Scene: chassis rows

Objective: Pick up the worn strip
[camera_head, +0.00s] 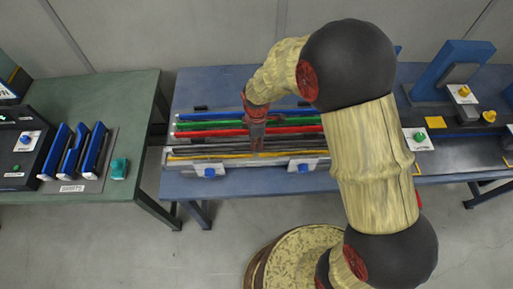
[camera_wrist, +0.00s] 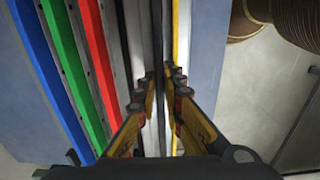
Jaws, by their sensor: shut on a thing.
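The strip between my fingers is dark and thin; it runs lengthwise in the wrist view (camera_wrist: 158,38). I take it to be the worn strip, but no wear marks can be made out. My gripper (camera_wrist: 159,92) is shut on it, with one finger on each side. In the head view my gripper (camera_head: 256,149) points down at the front rows of a long fixture on the blue table. The strip's middle is hidden there by the fingers. I cannot tell whether it is clear of its seat.
A yellow strip (camera_head: 195,157) lies just in front. Red (camera_head: 205,133), green (camera_head: 205,125) and blue (camera_head: 210,116) strips lie behind in rows. Blue buttons (camera_head: 210,172) (camera_head: 303,168) sit on the front edge. A green table (camera_head: 110,92) stands left, with floor between.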

